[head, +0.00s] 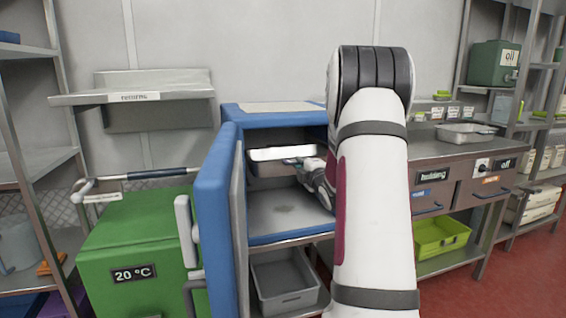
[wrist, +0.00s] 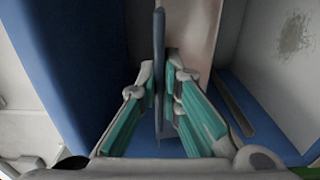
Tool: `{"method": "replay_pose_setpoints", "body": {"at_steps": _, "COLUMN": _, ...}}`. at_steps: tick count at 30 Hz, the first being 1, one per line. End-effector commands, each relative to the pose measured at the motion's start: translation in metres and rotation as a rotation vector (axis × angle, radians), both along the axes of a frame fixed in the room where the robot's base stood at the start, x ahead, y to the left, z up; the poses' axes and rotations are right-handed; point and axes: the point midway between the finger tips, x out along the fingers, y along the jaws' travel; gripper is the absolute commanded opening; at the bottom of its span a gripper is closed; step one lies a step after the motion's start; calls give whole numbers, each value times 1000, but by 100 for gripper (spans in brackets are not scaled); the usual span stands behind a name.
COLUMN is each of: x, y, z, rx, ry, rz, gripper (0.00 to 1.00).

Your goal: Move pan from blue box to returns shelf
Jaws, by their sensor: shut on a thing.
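The metal pan (head: 265,168) is inside the open blue box (head: 275,239), high in its opening and above the bare grey floor of the box. My gripper (head: 298,162) reaches in from the right and is shut on the pan's edge. In the wrist view, the teal fingers (wrist: 166,80) close on both sides of a thin grey edge of the pan (wrist: 159,45). My arm covers the right part of the box. The returns shelf (head: 185,85) is a grey wall shelf at upper left with a label; its top looks empty.
The blue box's door (head: 216,215) stands open toward me on the left. A green 20 °C box (head: 140,230) stands left of it, below the returns shelf. A grey bin (head: 285,298) sits under the blue box. A counter with another metal pan (head: 465,135) is at right.

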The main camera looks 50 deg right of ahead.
Motion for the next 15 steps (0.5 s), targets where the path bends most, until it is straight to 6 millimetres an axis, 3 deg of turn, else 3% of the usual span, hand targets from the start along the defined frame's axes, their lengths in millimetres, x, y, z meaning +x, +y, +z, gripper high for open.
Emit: {"method": "replay_pose_setpoints", "body": {"at_steps": 15, "x": -54, "y": 33, "z": 1, "rx": -3, "ry": -5, "rz": -1, "gripper": 0}}
